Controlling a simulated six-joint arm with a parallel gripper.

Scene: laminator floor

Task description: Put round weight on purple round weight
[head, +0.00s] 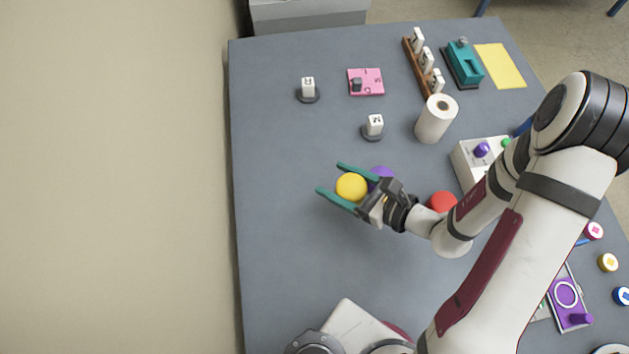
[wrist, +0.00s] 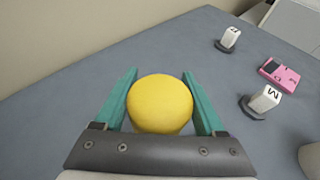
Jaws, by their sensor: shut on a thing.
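My gripper (head: 339,184) is shut on a yellow round weight (head: 351,187), which sits between the two teal fingers. The yellow weight also fills the middle of the wrist view (wrist: 161,104). The purple round weight (head: 381,173) shows in the head view just behind and right of the yellow one, partly hidden by my gripper. It does not show in the wrist view. I cannot tell how high the yellow weight is, or whether the two touch. A red round weight (head: 441,202) stands further right, partly hidden by my arm.
White blocks on dark bases (head: 308,90) (head: 374,127), a pink plate (head: 366,81) and a white roll (head: 436,118) stand toward the back. The table's left part (head: 275,220) is clear.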

